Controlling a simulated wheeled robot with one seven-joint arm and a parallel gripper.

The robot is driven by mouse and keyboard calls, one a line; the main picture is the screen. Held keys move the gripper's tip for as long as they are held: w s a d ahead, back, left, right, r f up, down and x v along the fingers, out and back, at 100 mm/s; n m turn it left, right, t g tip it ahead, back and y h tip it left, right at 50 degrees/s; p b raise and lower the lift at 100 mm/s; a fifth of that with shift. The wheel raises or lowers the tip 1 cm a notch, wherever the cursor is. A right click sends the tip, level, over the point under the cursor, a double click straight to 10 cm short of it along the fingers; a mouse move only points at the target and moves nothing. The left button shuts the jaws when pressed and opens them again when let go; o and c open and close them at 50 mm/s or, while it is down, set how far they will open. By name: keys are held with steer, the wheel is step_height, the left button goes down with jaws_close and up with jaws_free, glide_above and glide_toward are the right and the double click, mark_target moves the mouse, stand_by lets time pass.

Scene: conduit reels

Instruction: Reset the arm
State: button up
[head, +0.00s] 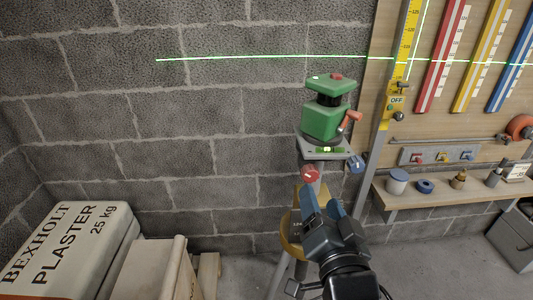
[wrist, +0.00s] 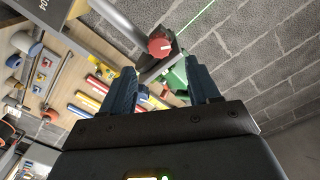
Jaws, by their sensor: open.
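My gripper (head: 322,207) is open and empty, with its two blue fingers pointing up in front of the tripod (head: 278,270). In the wrist view my gripper (wrist: 163,88) shows its fingers apart with nothing between them. A green laser level (head: 323,122) stands on the tripod's grey plate, with a red knob (head: 310,173) below it, just above my fingertips. In the wrist view the red knob (wrist: 159,45) lies beyond the fingers. I cannot tell whether any finger touches the tripod. My gripper hides part of the tripod's legs.
Plaster bags (head: 65,250) and a pale box (head: 150,270) lie at the lower left. A board at right holds a yellow staff (head: 408,45), coloured rules and a shelf (head: 440,190) with small parts. A green laser line crosses the wall. A grey case (head: 515,235) stands at far right.

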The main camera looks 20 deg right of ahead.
steer(key=s+a+f+n+g+y, duration=0.1)
steer(key=s+a+f+n, duration=0.15)
steer(key=s, duration=0.65)
steer(key=s+a+f+n+y, duration=0.2)
steer(key=s+a+f, duration=0.2)
steer(key=s, duration=0.5)
steer(key=s+d+r+n+y, duration=0.1)
steer(key=s+d+n, duration=0.1)
steer(key=s, duration=0.5)
steer(key=s+d+r+n+g+y, duration=0.1)
steer(key=s+d+n, duration=0.1)
steer(key=s+n, duration=0.2)
steer(key=s, duration=0.3)
steer(key=shift+s+d+y, duration=0.2)
steer(key=shift+d+y, duration=0.1)
